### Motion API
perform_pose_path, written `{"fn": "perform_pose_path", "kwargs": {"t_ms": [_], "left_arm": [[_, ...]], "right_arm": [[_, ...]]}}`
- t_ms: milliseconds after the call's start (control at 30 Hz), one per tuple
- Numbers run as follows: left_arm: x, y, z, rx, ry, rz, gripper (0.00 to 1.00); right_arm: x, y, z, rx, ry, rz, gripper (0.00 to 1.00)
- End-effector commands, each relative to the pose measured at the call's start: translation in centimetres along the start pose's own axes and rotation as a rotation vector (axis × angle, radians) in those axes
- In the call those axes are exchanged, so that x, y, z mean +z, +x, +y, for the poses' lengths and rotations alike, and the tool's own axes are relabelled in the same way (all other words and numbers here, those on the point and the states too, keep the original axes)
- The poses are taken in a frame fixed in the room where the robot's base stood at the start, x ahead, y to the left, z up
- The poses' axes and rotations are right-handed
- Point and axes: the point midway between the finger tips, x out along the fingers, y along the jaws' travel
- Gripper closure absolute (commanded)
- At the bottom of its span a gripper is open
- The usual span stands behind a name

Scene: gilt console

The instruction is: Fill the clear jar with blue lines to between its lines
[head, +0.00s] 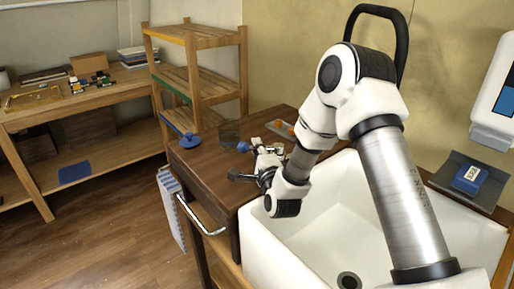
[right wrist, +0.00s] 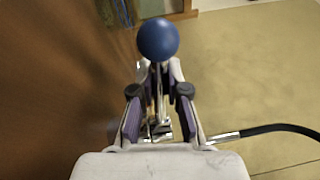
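My left gripper is out of view.
A blue piece (head: 188,140) lies at the counter's left. A white sink (head: 330,225) lies right of the counter. A wooden shelf (head: 200,85) stands behind. A towel (head: 172,205) hangs by a metal rail.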

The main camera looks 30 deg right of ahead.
Motion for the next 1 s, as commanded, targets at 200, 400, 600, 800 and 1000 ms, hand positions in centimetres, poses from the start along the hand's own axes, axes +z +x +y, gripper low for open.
{"fn": "perform_pose_path", "kwargs": {"t_ms": [200, 400, 600, 800, 1000], "left_arm": [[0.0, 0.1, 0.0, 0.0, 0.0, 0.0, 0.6], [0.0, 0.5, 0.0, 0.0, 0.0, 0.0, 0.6], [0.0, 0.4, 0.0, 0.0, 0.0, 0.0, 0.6], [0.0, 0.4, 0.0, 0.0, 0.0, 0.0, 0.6], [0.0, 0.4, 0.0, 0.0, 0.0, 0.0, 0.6]], "right_arm": [[-0.1, -0.1, 0.0, 0.002, 0.003, -0.01, 1.0], [-0.2, -0.8, 0.0, 0.017, 0.016, -0.126, 1.0], [0.0, -1.3, -0.1, 0.026, 0.018, -0.209, 1.0], [0.1, -1.3, -0.1, 0.026, 0.017, -0.211, 1.0], [0.1, -1.3, -0.1, 0.026, 0.017, -0.211, 0.6]]}}
